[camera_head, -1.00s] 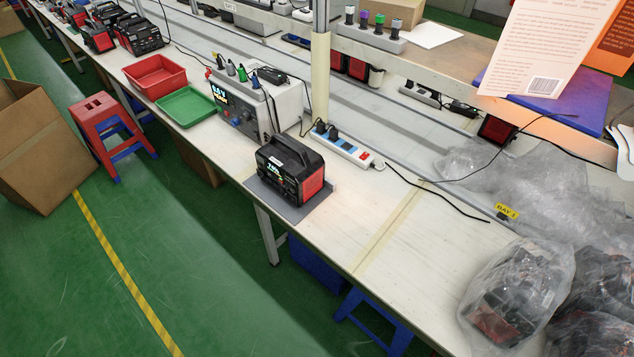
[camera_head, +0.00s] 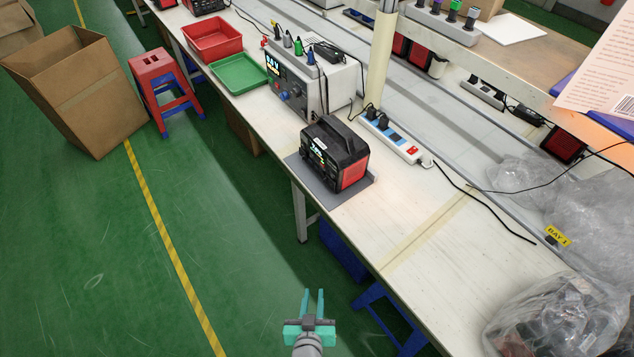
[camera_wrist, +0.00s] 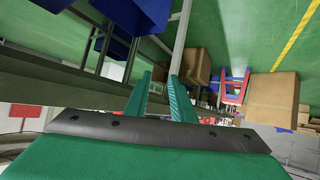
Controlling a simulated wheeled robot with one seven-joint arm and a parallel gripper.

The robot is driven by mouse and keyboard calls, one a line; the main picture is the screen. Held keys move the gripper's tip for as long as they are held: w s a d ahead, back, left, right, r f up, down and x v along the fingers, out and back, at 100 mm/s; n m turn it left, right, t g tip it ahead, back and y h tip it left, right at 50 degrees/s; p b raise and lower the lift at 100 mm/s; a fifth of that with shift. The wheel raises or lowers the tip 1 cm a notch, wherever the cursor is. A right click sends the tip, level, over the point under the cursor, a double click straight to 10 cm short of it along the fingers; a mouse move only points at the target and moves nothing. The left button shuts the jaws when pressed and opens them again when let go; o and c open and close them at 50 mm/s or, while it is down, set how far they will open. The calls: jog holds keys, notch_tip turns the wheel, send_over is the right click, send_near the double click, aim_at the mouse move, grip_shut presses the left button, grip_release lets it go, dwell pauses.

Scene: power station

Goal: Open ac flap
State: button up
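A black and red power station (camera_head: 333,158) with a top handle stands upright on a grey mat (camera_head: 303,174) on the white workbench. Its dark front, with a small lit display, faces left, and its red side panel faces right. An AC flap is too small to make out. My gripper (camera_head: 314,297), with teal fingers, is low in the head view, over the green floor in front of the bench, below and apart from the power station. The fingers look parted with nothing between them. In the wrist view my gripper (camera_wrist: 160,95) shows the same gap; the power station is not visible there.
A white power strip (camera_head: 391,137) and a grey test unit (camera_head: 305,84) stand close behind the power station. Red (camera_head: 212,38) and green (camera_head: 239,74) trays lie farther left. Bagged units (camera_head: 555,315) sit at the right. Blue stools (camera_head: 388,318) are under the bench.

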jog(key=w+m+h, duration=0.1)
jog(key=w+h, duration=0.1)
jog(key=w, duration=0.7)
jog(key=m+g+h, duration=0.4)
jog(key=m+h, duration=0.4)
jog(key=m, duration=0.2)
send_near(329, 184)
jog(key=w+d, duration=0.1)
jog(key=w+d+f, duration=0.1)
jog(key=w, duration=0.1)
jog(key=w+d, duration=0.1)
jog(key=shift+w+d+f, duration=0.15)
jog(key=shift+d+f, duration=0.1)
jog(key=shift+d, duration=0.05)
grip_shut()
